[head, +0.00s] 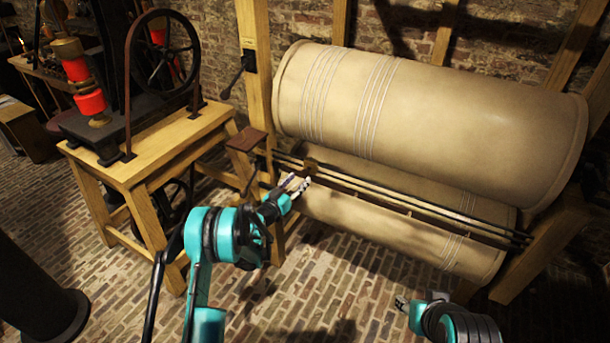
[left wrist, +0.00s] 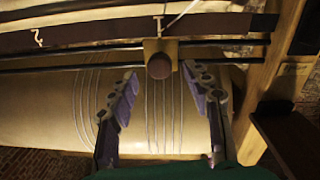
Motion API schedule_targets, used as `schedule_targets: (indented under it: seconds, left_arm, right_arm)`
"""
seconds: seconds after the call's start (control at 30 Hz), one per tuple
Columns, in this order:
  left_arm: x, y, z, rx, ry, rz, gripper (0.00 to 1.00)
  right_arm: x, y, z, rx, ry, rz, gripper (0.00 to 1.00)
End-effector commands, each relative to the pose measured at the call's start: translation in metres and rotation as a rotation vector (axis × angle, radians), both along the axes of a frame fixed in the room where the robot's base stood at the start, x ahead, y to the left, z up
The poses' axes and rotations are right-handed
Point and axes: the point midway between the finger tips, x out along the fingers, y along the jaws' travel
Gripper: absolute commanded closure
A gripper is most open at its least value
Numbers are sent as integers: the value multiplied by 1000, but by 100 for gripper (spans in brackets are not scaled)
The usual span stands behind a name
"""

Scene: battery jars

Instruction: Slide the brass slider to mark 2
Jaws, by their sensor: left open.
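The brass slider (head: 310,167) sits on the dark rails in front of the large drum. In the left wrist view it is a small block with a round dark knob (left wrist: 159,65), next to a mark like a 1 (left wrist: 158,23). Mark 2 (left wrist: 38,38) is on the dark scale bar at the left of that view, well apart from the slider. My left gripper (head: 295,186) is open, and in the left wrist view its fingers (left wrist: 160,88) stand either side of the space in front of the knob, with nothing between them. My right gripper (head: 401,303) is low in the head view, its fingers too small to read.
A large tan drum (head: 430,120) hangs above the rails (head: 400,196), with tan rollers (head: 400,235) below. A wooden post (head: 256,80) and a brown plate (head: 246,139) are near the slider's end. A wooden bench (head: 150,160) stands left. The brick floor (head: 320,285) is clear in front.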

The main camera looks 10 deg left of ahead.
Motion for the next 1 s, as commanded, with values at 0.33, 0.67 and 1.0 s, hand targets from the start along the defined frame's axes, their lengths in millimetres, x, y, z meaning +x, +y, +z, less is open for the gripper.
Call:
schedule_targets:
  seconds: [0.33, 0.67, 1.0]
  left_arm:
    - [46, -20, -1, 1, -1, 0, 51]
    - [50, -21, 1, 0, -2, 1, 51]
    - [50, -21, 1, 0, -2, 1, 100]
  right_arm:
    - [0, 0, -16, 0, 0, 0, 60]
    - [0, 0, -16, 0, 0, 0, 60]
    - [0, 0, -16, 0, 0, 0, 60]
